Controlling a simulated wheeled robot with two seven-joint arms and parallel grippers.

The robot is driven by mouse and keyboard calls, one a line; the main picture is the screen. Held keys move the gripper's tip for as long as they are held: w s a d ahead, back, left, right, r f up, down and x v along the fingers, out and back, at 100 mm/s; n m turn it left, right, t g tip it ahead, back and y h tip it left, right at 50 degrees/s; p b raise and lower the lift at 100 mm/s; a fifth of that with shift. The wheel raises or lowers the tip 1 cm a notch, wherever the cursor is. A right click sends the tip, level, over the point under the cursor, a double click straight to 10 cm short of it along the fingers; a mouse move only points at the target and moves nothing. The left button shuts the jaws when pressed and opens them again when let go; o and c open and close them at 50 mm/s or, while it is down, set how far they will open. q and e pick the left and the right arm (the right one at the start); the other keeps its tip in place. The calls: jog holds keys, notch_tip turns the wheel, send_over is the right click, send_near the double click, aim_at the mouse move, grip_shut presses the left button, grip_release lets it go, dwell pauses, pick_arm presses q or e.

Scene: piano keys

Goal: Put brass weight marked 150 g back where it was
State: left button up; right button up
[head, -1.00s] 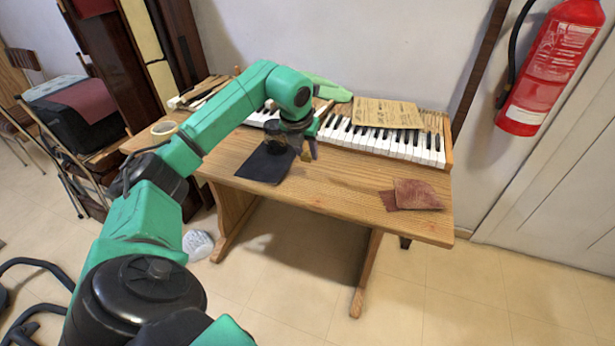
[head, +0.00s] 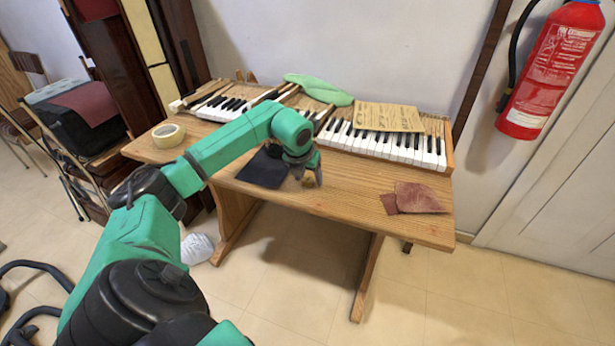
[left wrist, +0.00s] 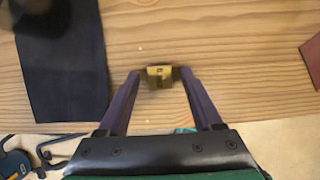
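The brass weight (left wrist: 160,77) is a small gold block between the fingertips of my left gripper (left wrist: 161,73) in the left wrist view. The fingers close in on its two sides and appear to grip it. Its mark is too small to read. In the head view my left gripper (head: 308,176) points down at the tabletop, just right of the dark cloth (head: 262,170), and mostly hides the weight. I cannot tell whether the weight touches the wood. The cloth also shows in the left wrist view (left wrist: 62,55). My right gripper is not in view.
The wooden table (head: 345,196) has bare room right of the gripper. Reddish-brown leather pieces (head: 418,197) lie near its right end. The piano keyboard (head: 390,146) runs along the back, with a cardboard sheet (head: 388,117) and green cloth (head: 318,88). A tape roll (head: 168,134) sits left.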

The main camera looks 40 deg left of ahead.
pick_arm(q)
jog(key=shift+r, duration=0.3)
jog(key=v, duration=1.1)
jog(key=shift+r, duration=0.4)
jog(key=shift+s+d, duration=0.1)
jog(key=shift+s, duration=0.05)
